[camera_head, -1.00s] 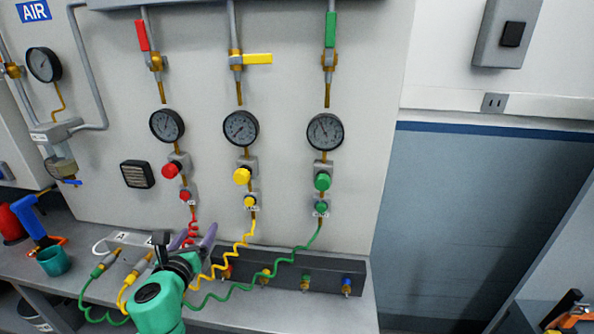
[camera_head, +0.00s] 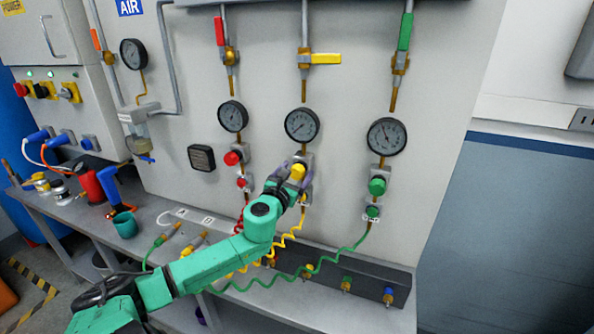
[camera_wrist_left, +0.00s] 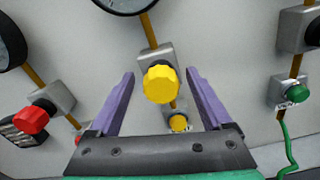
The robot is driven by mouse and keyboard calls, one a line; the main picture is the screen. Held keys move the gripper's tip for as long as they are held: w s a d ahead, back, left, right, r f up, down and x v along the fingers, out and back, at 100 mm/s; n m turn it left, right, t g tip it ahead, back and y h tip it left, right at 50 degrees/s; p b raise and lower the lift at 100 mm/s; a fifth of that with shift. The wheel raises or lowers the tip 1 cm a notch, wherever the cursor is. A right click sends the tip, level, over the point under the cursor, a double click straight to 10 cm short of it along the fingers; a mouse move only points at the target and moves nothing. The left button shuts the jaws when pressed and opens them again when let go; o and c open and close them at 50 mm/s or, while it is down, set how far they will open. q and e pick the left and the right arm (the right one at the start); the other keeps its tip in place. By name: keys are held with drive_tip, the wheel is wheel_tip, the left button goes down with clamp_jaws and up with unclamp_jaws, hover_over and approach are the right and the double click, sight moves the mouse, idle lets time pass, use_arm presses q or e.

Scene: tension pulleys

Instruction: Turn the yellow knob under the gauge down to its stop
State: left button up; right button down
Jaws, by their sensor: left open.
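The yellow knob (camera_head: 298,171) sits on a grey regulator block below the middle gauge (camera_head: 302,125). In the left wrist view the knob (camera_wrist_left: 161,84) lies between the two purple fingers, with a gap on either side. My left gripper (camera_head: 290,172) is open at the knob, and its fingers partly hide the block in the head view. In the left wrist view my left gripper (camera_wrist_left: 160,90) points up toward the panel. A smaller yellow fitting (camera_wrist_left: 178,122) shows just below the knob. My right gripper is not in view.
A red knob (camera_head: 233,158) is to the left and a green knob (camera_head: 377,186) to the right, each under its own gauge. The yellow valve lever (camera_head: 326,58) is above.

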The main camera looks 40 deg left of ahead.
use_arm(q)
drive_tip(key=shift+w, duration=0.3)
clamp_jaws()
drive_tip(key=shift+a+n, duration=0.1)
drive_tip(key=shift+n, duration=0.2)
drive_tip(key=n, duration=0.6)
drive_tip(key=shift+s+a, duration=0.1)
drive_tip(key=n, duration=0.6)
drive_tip(key=shift+a+f+n, duration=0.1)
drive_tip(key=shift+a+n, duration=0.05)
drive_tip(key=shift+n, duration=0.15)
idle(0.3)
